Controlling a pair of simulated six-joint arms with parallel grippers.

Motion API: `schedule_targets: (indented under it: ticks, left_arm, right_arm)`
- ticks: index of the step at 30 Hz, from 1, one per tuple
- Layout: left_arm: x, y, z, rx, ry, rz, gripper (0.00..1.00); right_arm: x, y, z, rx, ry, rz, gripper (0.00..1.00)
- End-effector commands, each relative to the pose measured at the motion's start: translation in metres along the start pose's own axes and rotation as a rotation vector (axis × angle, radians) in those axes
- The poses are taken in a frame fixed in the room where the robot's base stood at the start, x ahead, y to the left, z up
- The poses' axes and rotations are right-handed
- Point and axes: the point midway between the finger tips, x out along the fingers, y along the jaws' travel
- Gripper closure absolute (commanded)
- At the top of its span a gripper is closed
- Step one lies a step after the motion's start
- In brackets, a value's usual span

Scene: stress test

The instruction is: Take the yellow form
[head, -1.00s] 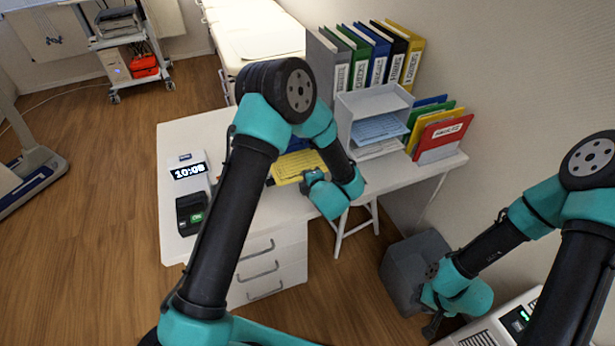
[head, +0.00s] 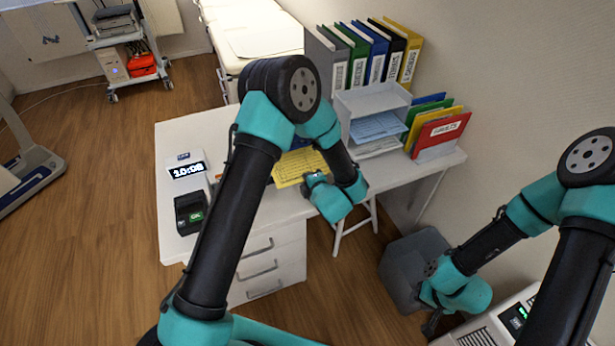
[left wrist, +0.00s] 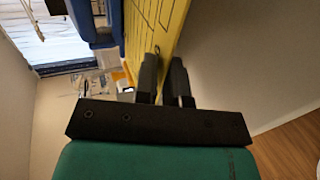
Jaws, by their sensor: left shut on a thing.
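The yellow form (head: 296,167) shows in the head view by the front edge of the white desk, partly hidden behind my left arm. My left gripper (head: 314,179) is at its near right edge and is shut on it. In the left wrist view the yellow form (left wrist: 166,32) stands between the two black fingers of the left gripper (left wrist: 163,78), with dark printed lines on it. Whether the form's far end touches the desk is not clear. My right gripper (head: 431,322) is low at the right, by a grey bin; its finger opening is not clear.
The white desk (head: 232,215) holds a clock (head: 186,170), a dark card terminal (head: 190,213), a paper tray (head: 372,101), binders (head: 362,55) and coloured folders (head: 437,132). A stool (head: 355,224) stands under its right side. The grey bin (head: 408,268) is on the floor.

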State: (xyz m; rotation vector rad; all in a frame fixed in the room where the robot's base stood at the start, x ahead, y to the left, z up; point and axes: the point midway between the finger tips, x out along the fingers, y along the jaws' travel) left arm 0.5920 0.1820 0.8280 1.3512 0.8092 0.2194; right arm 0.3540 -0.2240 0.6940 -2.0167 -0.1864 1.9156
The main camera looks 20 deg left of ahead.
Motion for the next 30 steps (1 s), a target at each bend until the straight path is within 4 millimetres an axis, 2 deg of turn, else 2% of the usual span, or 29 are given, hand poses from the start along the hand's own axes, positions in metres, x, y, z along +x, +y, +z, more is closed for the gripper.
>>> schedule_targets:
  ticks: [18,30]
  left_arm:
    - [-0.027,-0.011,-0.001,0.001,0.0,-0.002,1.0]
    - [-0.029,-0.011,0.0,0.001,0.0,-0.001,1.0]
  right_arm:
    - [0.0,0.0,0.0,0.0,0.0,0.0,0.68]
    - [0.0,0.0,0.0,0.0,0.0,0.0,0.68]
